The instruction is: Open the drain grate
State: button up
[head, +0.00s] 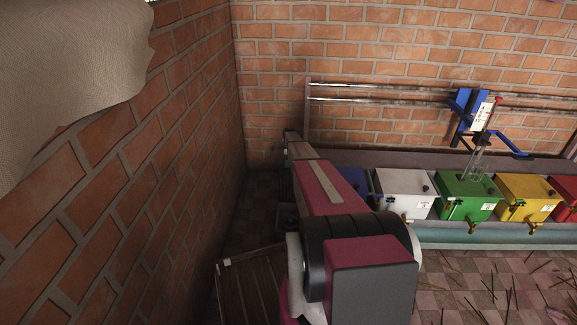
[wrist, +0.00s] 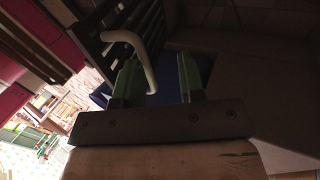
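The drain grate (wrist: 128,32) appears in the wrist view as dark parallel slats at the upper left. A pale curved handle (wrist: 147,62) juts from it. My gripper (wrist: 160,78) has two green fingers standing well apart, with nothing clamped between them. The handle's lower end lies between the fingers, close beside the left one; I cannot tell whether they touch. In the head view, a dark slatted panel (head: 258,287) at the lower left looks like the same grate, partly covered by my arm. My fingers are hidden there.
A brick wall (head: 130,170) rises close on the left, and another brick wall (head: 400,50) stands behind. A row of coloured boxes with taps, including a white one (head: 403,192) and a green one (head: 467,198), runs to the right. Sticks litter the tiled floor (head: 480,285).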

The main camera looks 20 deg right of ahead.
jog(key=v, duration=1)
jog(key=shift+r, duration=0.35)
